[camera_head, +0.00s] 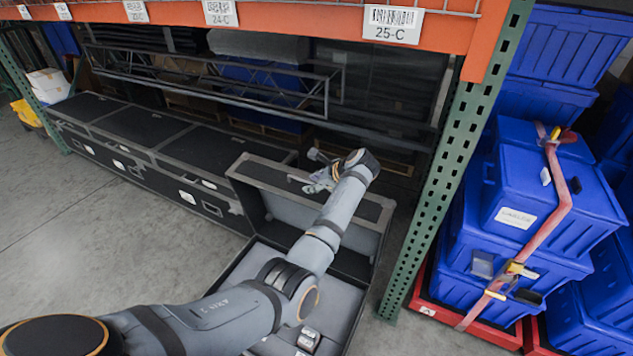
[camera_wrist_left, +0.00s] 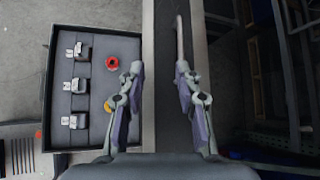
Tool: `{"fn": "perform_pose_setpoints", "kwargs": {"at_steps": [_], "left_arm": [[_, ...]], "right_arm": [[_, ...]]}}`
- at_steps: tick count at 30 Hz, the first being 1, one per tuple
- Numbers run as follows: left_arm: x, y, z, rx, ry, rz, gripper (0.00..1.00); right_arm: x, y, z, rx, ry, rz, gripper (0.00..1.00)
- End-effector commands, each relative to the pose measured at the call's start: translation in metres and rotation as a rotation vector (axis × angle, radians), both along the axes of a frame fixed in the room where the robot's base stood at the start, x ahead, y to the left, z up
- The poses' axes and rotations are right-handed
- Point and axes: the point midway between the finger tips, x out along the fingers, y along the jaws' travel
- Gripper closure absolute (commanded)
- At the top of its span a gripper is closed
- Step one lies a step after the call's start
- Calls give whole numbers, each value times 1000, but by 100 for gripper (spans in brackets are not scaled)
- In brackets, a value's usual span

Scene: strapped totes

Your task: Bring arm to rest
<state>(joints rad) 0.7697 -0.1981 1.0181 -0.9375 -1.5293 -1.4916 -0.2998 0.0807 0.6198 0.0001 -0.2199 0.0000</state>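My left arm reaches in from the lower left of the head view, above an open black case (camera_head: 232,284) with grey lining. My left gripper (camera_head: 318,180) is at the upper part of the case's raised lid (camera_head: 262,178). In the left wrist view, the fingers of the left gripper (camera_wrist_left: 159,68) are apart, with nothing between them. That view also shows the open case (camera_wrist_left: 97,42) to the left of the fingers, with three grey devices (camera_wrist_left: 80,84), a red round item (camera_wrist_left: 112,62) and a partly hidden orange item (camera_wrist_left: 108,106). My right gripper is not in view.
Closed black cases (camera_head: 150,128) stand in a row at the left beneath the orange shelf beam (camera_head: 300,20). A green rack post (camera_head: 450,160) stands right of my arm. Strapped blue totes (camera_head: 530,180) are stacked beyond it. The floor (camera_head: 80,240) at left is clear.

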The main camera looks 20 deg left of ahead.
Motion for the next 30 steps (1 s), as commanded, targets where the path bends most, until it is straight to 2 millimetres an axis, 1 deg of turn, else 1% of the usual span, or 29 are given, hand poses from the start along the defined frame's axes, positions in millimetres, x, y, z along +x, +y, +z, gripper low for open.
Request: {"fn": "perform_pose_setpoints", "kwargs": {"at_steps": [1,6,20,22,23,25,26,27,29,30], "left_arm": [[-2,-6,5,-2,-1,-1,66],[-5,-14,14,0,0,0,66],[-6,-14,12,-4,-2,4,66],[-14,-10,0,-33,-21,34,66],[-21,-6,-10,-56,-37,61,66],[-44,4,-41,-144,-103,156,66],[-59,9,-56,-191,-141,210,66],[-80,15,-76,-259,-198,290,66],[-116,22,-103,-364,-287,419,66],[-141,25,-115,-430,-342,501,66]], "right_arm": [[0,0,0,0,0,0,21],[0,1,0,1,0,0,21],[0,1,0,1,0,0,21],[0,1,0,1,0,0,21],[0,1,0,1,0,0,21],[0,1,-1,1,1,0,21],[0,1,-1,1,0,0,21],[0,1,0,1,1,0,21],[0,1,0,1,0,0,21],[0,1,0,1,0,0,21]]}}
